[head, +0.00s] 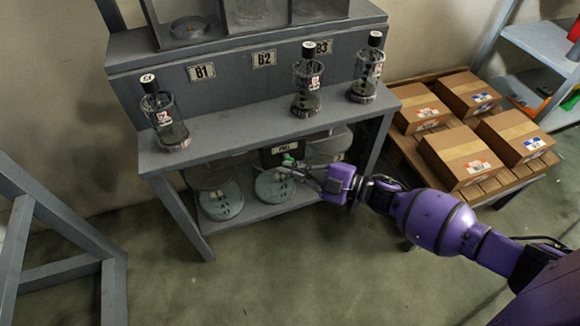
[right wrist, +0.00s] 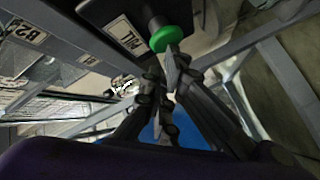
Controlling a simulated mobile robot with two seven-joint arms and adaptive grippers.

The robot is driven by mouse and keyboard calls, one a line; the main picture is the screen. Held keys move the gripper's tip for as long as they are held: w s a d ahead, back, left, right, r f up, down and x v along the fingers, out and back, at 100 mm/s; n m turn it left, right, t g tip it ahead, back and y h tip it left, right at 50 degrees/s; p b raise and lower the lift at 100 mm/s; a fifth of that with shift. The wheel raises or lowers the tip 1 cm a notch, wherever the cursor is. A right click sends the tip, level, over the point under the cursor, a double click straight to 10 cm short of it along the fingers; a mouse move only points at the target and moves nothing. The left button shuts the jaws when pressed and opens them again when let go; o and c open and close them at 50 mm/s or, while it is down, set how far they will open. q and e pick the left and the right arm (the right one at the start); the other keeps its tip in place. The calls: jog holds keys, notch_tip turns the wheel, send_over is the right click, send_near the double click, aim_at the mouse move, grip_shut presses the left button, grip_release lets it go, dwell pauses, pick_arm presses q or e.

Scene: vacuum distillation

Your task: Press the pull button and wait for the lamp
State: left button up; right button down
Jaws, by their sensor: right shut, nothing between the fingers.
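The pull button is a green knob (right wrist: 170,38) on a dark box with a label reading "PULL" (right wrist: 124,33), under the bench's upper shelf. In the head view the green knob (head: 288,160) shows small beside the same box (head: 271,156). My right gripper (right wrist: 172,70) is shut and empty. Its fingertips are at the green knob, seemingly touching or very close to it; the exact contact cannot be told. In the head view the right gripper (head: 297,170) reaches in from the right under the shelf. No lit lamp can be made out. My left gripper is not in view.
Glass vessels with black caps stand on the grey bench (head: 240,128): one at left (head: 165,122), one at middle (head: 306,85), one at right (head: 367,75). Round pale units (head: 218,203) sit on the lower shelf. Cardboard boxes (head: 460,157) lie on pallets at right. Floor in front is clear.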

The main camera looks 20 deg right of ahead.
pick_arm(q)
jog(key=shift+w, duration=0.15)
pick_arm(e)
jog(key=shift+w+d+r, duration=0.1)
jog(key=shift+w+r, duration=0.05)
jog(key=shift+w, duration=0.15)
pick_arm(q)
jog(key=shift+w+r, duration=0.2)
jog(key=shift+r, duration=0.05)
pick_arm(e)
jog(key=shift+s, duration=0.2)
pick_arm(q)
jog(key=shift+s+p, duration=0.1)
jog(key=shift+p, duration=0.2)
pick_arm(e)
jog(key=shift+s, duration=0.1)
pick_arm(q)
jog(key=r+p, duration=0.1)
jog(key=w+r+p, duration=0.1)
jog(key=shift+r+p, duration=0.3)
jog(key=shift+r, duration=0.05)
pick_arm(e)
jog(key=s, duration=0.6)
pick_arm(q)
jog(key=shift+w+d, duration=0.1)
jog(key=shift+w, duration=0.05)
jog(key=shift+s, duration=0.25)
